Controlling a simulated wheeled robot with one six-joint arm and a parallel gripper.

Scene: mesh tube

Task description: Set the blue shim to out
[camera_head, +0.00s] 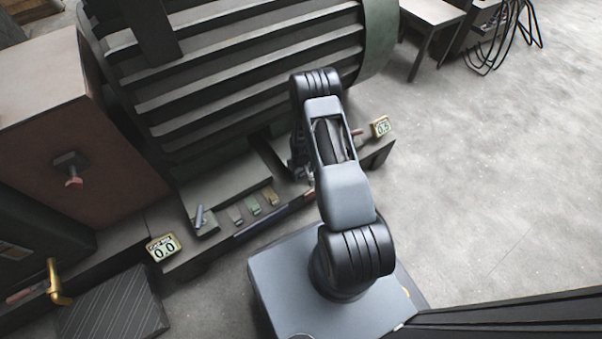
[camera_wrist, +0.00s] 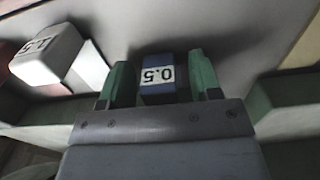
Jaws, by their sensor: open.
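The blue shim (camera_wrist: 157,92), with a white label reading 0.5 upside down, shows in the middle of the wrist view. My gripper (camera_wrist: 160,76) is open, with one green fingertip on each side of the shim. The fingers straddle it; small gaps seem to show, and I cannot tell whether either finger touches. The shim's lower part is hidden behind the gripper body. In the head view my arm reaches over the machine's base, and I cannot make out the blue shim there.
A white block (camera_wrist: 48,57) with a label stands left of my gripper. The ribbed machine (camera_head: 240,85) rises behind my arm. Displays read 0.0 (camera_head: 163,249) at left and apparently 0.5 (camera_head: 380,127) at right. Open floor (camera_head: 500,170) lies to the right.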

